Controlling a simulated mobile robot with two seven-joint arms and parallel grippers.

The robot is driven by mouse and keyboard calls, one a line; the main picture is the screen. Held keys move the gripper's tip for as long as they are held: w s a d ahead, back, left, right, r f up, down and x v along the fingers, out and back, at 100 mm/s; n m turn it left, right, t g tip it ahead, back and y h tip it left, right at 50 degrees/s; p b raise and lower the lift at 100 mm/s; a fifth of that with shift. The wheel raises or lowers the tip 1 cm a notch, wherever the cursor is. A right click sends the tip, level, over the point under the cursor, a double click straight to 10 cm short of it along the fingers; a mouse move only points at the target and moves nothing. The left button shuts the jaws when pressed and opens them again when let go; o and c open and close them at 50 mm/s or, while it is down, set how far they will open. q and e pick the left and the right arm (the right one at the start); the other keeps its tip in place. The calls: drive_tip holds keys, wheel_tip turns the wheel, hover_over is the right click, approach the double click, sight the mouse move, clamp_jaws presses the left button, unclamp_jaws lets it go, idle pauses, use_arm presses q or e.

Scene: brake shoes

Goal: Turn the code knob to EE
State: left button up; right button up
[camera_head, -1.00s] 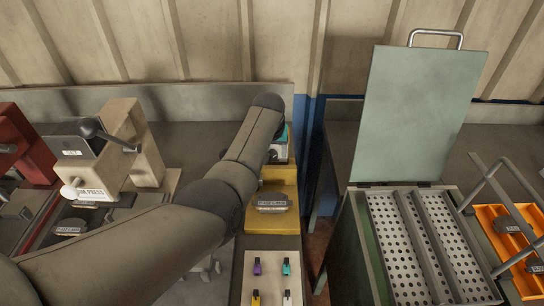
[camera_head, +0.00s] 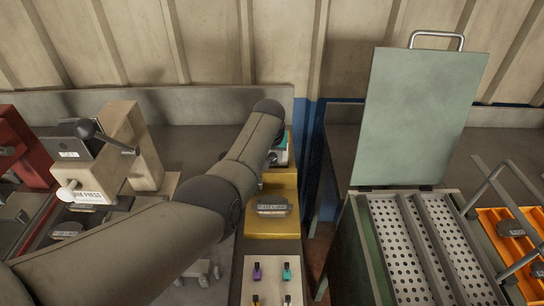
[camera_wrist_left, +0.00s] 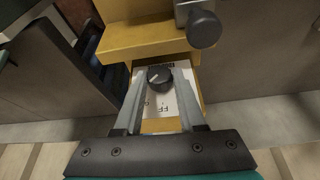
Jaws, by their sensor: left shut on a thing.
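The code knob (camera_wrist_left: 160,77) is a dark round knob with a pale pointer line, on a white card (camera_wrist_left: 188,97) with printed letters. An "FF" mark shows below the knob; the other letters are partly hidden or too small to read. My left gripper (camera_wrist_left: 162,88) has its two grey fingers on either side of the knob, shut on it. In the head view my left forearm hides the knob and most of the gripper.
A press (camera_head: 112,165) stands left. A perforated tray with a raised green lid (camera_head: 415,115) and an orange tray (camera_head: 497,217) are right.

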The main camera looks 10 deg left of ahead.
use_arm(q)
clamp_jaws()
drive_tip(key=shift+s+a+h+p, duration=0.15)
drive_tip(key=shift+h+p, duration=0.35)
drive_tip(key=shift+p, duration=0.35)
drive_tip(key=shift+h+p, duration=0.4)
drive_tip(key=shift+h, duration=0.1)
drive_tip(key=shift+a+f+n+t+h, duration=0.15)
drive_tip(key=shift+n+t+h, duration=0.2)
drive_tip(key=shift+h, duration=0.35)
drive_tip(key=shift+a+f+t+h, duration=0.1)
drive_tip(key=shift+t+h, duration=0.15)
drive_tip(key=shift+h, duration=0.75)
